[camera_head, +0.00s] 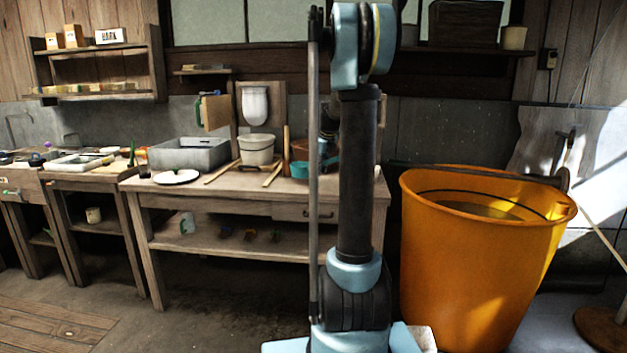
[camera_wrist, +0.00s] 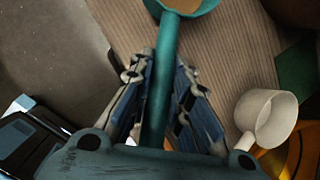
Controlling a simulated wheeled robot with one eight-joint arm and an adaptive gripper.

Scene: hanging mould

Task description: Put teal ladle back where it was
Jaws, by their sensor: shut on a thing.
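The teal ladle (camera_wrist: 160,85) runs up the middle of the wrist view. My gripper (camera_wrist: 163,78) is shut on its handle, with one finger on each side. The ladle's bowl is at the top edge of that view, cut off by the frame, with a tan inside. In the head view a teal rounded shape, probably the ladle's bowl (camera_head: 300,170), shows at the right part of the wooden workbench (camera_head: 240,190), just left of my arm. My arm hides most of the gripper there. I cannot tell whether the bowl touches the bench.
A white cup with a handle (camera_wrist: 264,114) lies right of the ladle in the wrist view. A pale bucket (camera_head: 256,150), wooden sticks, a white plate (camera_head: 176,177) and a grey basin (camera_head: 188,153) stand on the bench. A large orange bucket (camera_head: 475,265) is at the right.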

